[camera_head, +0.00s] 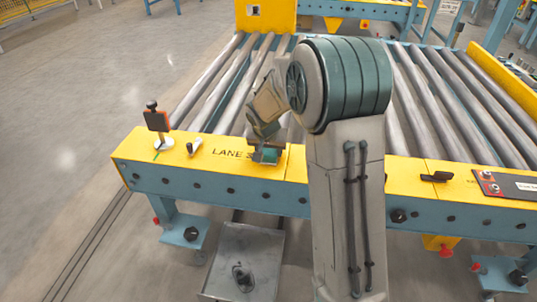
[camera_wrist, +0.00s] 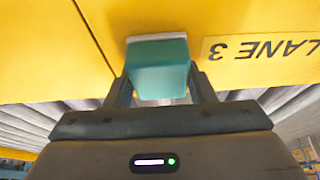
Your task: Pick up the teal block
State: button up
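The teal block (camera_wrist: 158,70) sits between the two fingers of my gripper (camera_wrist: 160,88) in the wrist view, with a pale edge along its top. The fingers lie along its left and right sides, with no clear gap showing, so my gripper looks shut on it. In the head view the block (camera_head: 270,157) shows small and teal at the end of my gripper (camera_head: 264,150), over the yellow front beam beside the "LANE 3" lettering. I cannot tell whether the block touches the beam. My arm hides part of the beam and rollers.
The yellow beam (camera_head: 200,156) fronts a roller conveyor (camera_head: 434,90). An orange-and-black device (camera_head: 157,121) and a small handle (camera_head: 193,148) stand left of my gripper. A black knob (camera_head: 436,176) and a control panel (camera_head: 508,187) are at right. A grey tray (camera_head: 262,250) is below.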

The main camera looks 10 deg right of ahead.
jog(key=c, duration=0.3)
jog(key=shift+r+p, duration=0.3)
jog(key=shift+r, duration=0.2)
notch_tip(320, 180, up, 4)
jog(key=shift+d+p, duration=0.1)
jog(key=shift+p, duration=0.95)
jog(key=s+d+r+p, duration=0.2)
jog(key=d+r, duration=0.4)
jog(key=d, duration=0.5)
jog(key=shift+d+p, duration=0.15)
jog(key=shift+p, duration=0.75)
jog(key=shift+s, duration=0.1)
